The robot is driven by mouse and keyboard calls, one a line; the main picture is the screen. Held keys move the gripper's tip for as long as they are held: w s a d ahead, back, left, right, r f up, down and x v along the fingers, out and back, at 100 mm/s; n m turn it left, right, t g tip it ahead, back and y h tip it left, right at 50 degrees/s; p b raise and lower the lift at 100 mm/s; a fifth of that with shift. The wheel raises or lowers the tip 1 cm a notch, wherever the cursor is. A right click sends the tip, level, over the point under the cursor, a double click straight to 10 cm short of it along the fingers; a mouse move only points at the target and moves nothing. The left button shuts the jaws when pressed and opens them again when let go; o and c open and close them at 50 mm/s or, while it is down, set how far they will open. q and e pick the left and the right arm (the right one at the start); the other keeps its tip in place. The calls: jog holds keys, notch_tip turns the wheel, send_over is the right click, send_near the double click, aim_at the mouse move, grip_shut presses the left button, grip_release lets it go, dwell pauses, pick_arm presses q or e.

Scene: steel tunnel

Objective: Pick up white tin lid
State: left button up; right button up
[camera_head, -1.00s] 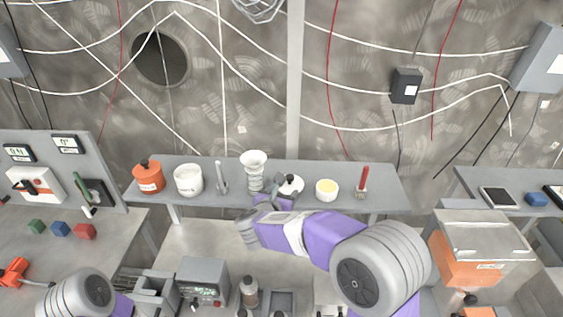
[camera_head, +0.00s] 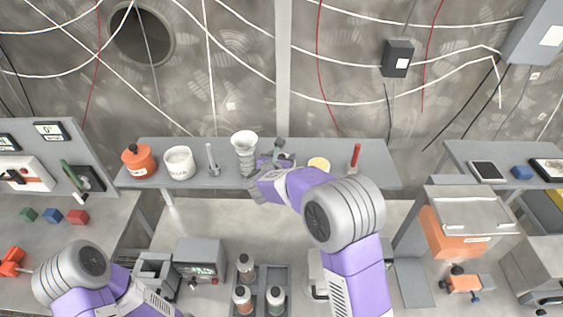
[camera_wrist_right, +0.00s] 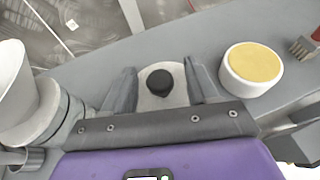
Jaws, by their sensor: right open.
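The white tin lid with a black knob (camera_wrist_right: 160,98) sits on the grey shelf, between the fingers of my right gripper in the right wrist view. My right gripper (camera_wrist_right: 163,80) is open, with one dark finger on each side of the lid; I cannot tell whether they touch it. In the head view my right gripper (camera_head: 273,161) is over the shelf and mostly hides the lid. My left arm shows at the lower left, but its gripper is out of view.
On the shelf (camera_head: 225,182), a white ribbed funnel-topped piece (camera_head: 244,150) stands close left of the gripper. A white cup with yellow contents (camera_wrist_right: 251,68) stands close right. A red-handled brush (camera_head: 355,158), a white jar (camera_head: 179,162) and an orange pot (camera_head: 138,160) stand further out.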

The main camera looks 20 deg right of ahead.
jog(key=shift+c, duration=0.4)
grip_shut()
